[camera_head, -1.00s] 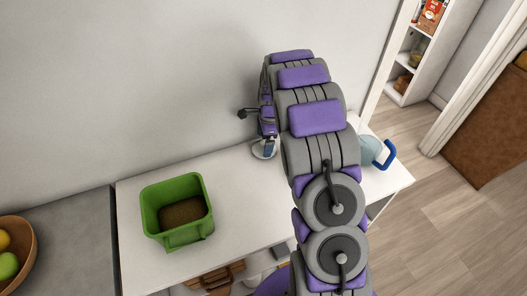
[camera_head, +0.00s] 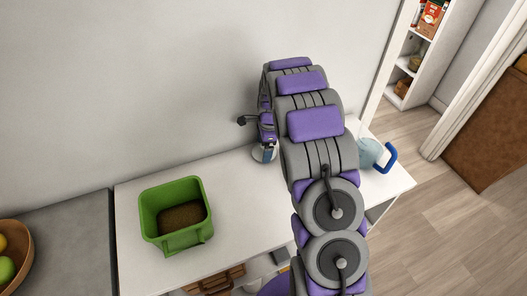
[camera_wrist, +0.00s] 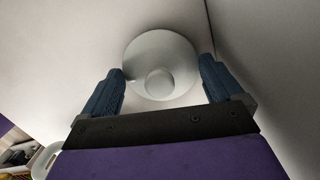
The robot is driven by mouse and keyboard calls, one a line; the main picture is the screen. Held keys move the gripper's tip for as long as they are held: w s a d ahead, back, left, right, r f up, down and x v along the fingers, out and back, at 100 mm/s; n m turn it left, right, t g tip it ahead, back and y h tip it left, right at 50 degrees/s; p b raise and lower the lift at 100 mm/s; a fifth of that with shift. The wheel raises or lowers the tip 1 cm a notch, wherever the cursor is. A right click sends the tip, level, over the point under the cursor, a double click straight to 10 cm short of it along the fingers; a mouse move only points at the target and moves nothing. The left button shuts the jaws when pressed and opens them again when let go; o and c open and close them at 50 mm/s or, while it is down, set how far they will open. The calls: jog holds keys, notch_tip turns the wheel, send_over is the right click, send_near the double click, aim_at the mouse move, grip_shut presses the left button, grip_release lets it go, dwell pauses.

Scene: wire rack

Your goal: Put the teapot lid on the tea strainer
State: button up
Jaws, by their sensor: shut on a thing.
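A round pale lid (camera_wrist: 178,52) with a round knob shows in the wrist view. My gripper (camera_wrist: 163,68) has its two blue fingers against opposite sides of its rim and is shut on it. In the head view my gripper (camera_head: 264,150) points down near the wall at the back of the white table, with the pale lid (camera_head: 262,157) low at its tips. I cannot tell whether the lid touches anything below. A pale blue see-through teapot (camera_head: 369,153) with a blue handle stands to the right, partly behind my arm. I cannot make out a tea strainer for sure.
A green bin (camera_head: 189,239) with brown contents stands on the left of the white table (camera_head: 233,205). The tabletop between it and my gripper is clear. A wooden fruit bowl (camera_head: 24,250) is at the far left. The wall (camera_head: 150,80) is close behind my gripper.

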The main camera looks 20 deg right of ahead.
jog(key=c, duration=0.3)
jog(key=shift+r, duration=0.15)
jog(key=shift+r+p, duration=0.35)
jog(key=shift+r+p, duration=0.4)
jog(key=shift+r, duration=0.2)
jog(key=shift+r+p, duration=1.3)
jog(key=shift+r, duration=1.15)
